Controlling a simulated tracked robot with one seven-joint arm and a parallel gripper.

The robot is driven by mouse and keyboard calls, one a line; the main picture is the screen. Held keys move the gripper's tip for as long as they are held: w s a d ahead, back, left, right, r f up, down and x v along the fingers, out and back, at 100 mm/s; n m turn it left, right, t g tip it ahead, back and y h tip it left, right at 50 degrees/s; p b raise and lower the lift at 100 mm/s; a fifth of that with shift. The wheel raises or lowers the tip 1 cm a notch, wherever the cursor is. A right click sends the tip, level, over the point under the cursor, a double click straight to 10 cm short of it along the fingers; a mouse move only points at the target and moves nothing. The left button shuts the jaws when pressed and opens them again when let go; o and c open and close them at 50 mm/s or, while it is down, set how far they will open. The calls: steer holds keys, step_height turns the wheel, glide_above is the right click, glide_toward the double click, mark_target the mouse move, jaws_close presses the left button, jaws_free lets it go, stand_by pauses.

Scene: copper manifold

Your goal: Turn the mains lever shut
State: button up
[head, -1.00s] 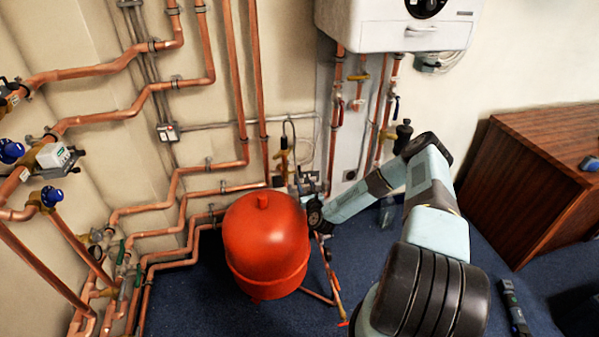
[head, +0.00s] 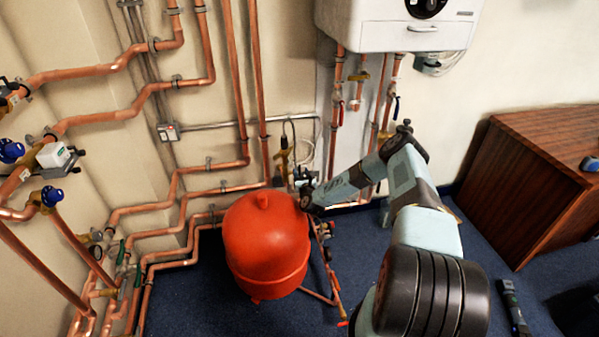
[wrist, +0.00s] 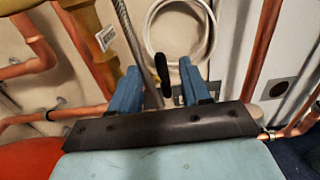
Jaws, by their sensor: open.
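My gripper (wrist: 160,80) shows two blue fingers, apart and open, in the wrist view. A slim black handle (wrist: 162,75), which looks like the mains lever, shows between the fingertips. I cannot tell whether a finger touches it. A yellow-brass fitting (wrist: 88,30) with a white tag stands left of the fingers. In the head view my gripper (head: 304,184) is just behind and right of the red vessel, by the brass fitting (head: 284,160); the lever cannot be made out there.
The red vessel (head: 266,240) stands close on the left of my gripper. Copper pipes (head: 235,75) run along the wall, and a white boiler (head: 395,25) hangs above. A coiled white hose (wrist: 180,10) is behind the fingers. A wooden cabinet (head: 530,190) stands at right.

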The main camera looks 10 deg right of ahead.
steer(key=shift+w, duration=1.1)
steer(key=shift+c, duration=0.2)
